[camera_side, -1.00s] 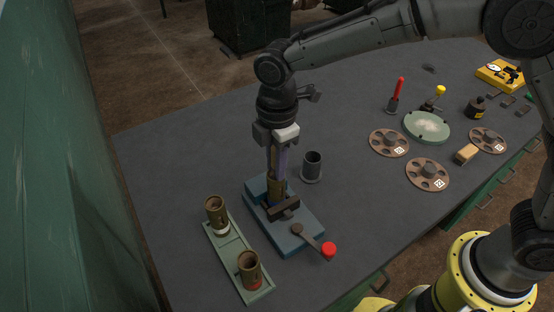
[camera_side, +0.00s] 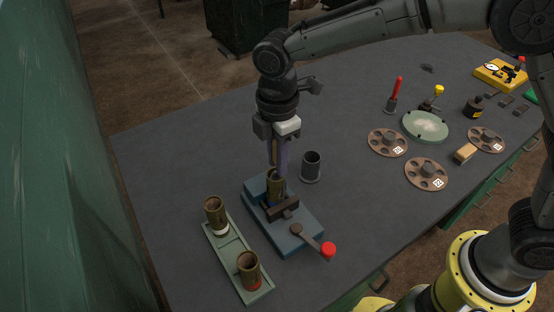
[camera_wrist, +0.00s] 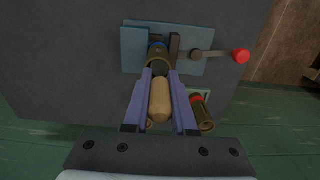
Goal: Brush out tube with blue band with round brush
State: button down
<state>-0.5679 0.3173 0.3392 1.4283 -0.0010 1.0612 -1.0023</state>
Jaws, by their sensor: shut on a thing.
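My gripper (camera_side: 278,164), with purple fingers, points down over a blue clamp fixture (camera_side: 301,233). In the wrist view, its fingers are shut on a tan handle (camera_wrist: 160,101), which I take to be the round brush. The brush's bristle end is hidden, so I cannot tell how far it is in the tube. A brass tube (camera_side: 276,188) stands upright in the fixture, right under my fingertips. In the wrist view, a blue band (camera_wrist: 158,42) shows at this tube (camera_wrist: 158,62).
A green rack (camera_side: 231,244) to the left holds a white-banded tube (camera_side: 215,213) and a red-banded tube (camera_side: 249,268). A dark cup (camera_side: 311,168) stands behind the fixture. A red-knobbed lever (camera_side: 328,249) sticks out in front. Brown discs (camera_side: 388,142) lie to the right.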

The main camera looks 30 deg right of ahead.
jog(key=shift+w+a+f, duration=0.1)
jog(key=shift+a+f, duration=0.05)
jog(key=shift+f, duration=1.45)
jog(key=shift+r, duration=1.7)
jog(key=shift+f, duration=0.1)
